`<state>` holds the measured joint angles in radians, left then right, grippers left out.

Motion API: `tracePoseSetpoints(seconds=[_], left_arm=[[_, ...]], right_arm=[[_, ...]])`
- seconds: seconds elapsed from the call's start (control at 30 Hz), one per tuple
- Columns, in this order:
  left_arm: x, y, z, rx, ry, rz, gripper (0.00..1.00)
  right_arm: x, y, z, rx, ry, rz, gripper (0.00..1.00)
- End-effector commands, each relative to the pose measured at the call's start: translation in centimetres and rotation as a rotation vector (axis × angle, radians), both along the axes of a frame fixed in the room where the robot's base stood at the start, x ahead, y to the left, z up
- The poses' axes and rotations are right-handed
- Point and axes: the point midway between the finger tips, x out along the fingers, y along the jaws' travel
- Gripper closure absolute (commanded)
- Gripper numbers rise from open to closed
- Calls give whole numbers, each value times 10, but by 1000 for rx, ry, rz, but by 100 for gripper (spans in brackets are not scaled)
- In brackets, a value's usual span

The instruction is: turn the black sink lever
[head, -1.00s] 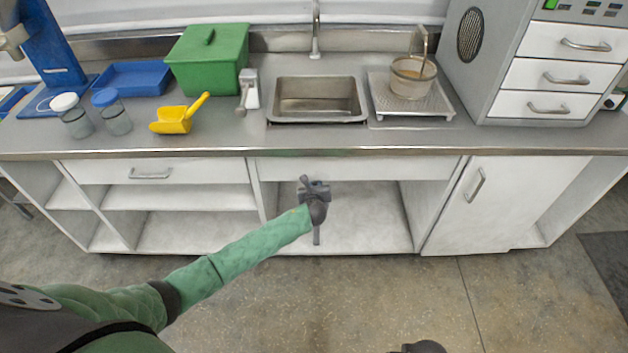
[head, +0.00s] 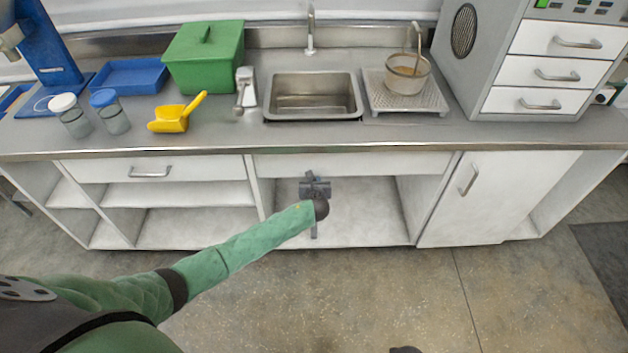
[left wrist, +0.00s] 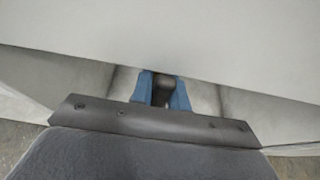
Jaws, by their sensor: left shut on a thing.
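The black sink lever (left wrist: 161,88) shows in the left wrist view between the two blue fingers of my left gripper (left wrist: 160,94). The fingers are shut on it, one at each side. In the head view my left gripper (head: 315,190) is in the open bay under the sink, in front of a grey vertical pipe (head: 314,230). A small dark piece, apparently the lever (head: 310,176), stands up just above the gripper. The gripper and my dark wrist hide most of the lever's mount.
The steel sink (head: 312,96) is set in the counter above, with its tap (head: 311,30) behind. The counter's front edge (head: 350,150) overhangs the bay. A white cabinet door (head: 495,200) is shut at the right, and shelves (head: 180,193) stand at the left. The bay floor is clear.

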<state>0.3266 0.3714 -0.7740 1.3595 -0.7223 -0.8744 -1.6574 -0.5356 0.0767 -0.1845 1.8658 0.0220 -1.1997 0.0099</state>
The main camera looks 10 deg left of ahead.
Motion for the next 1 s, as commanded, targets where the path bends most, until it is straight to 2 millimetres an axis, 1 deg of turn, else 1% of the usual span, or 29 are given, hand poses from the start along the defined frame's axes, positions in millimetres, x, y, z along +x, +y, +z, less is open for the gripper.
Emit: tracePoseSetpoints(seconds=[0.1, 0.13, 0.23, 0.5, 0.63, 0.77, 1.0], left_arm=[[-1, -1, -2, 0, 3, -3, 100], [-1, -1, -2, 0, 2, -2, 82], [-1, -1, -2, 0, 2, -2, 62], [-1, 0, -1, -1, 1, -1, 62], [-6, -2, 1, 0, 0, -1, 62], [-21, -6, 6, -1, 1, -2, 62], [-52, -16, 20, -1, 1, -3, 62]], right_arm=[[0, 0, 0, 0, 0, 0, 64], [0, 0, 0, 1, 0, 0, 64], [0, 1, 0, 1, 0, -1, 64], [1, 1, 1, 1, -1, -1, 64], [1, 1, 0, 1, 0, 0, 64], [3, 1, 6, 1, -2, 1, 64], [5, 3, 33, 4, 1, 2, 64]])
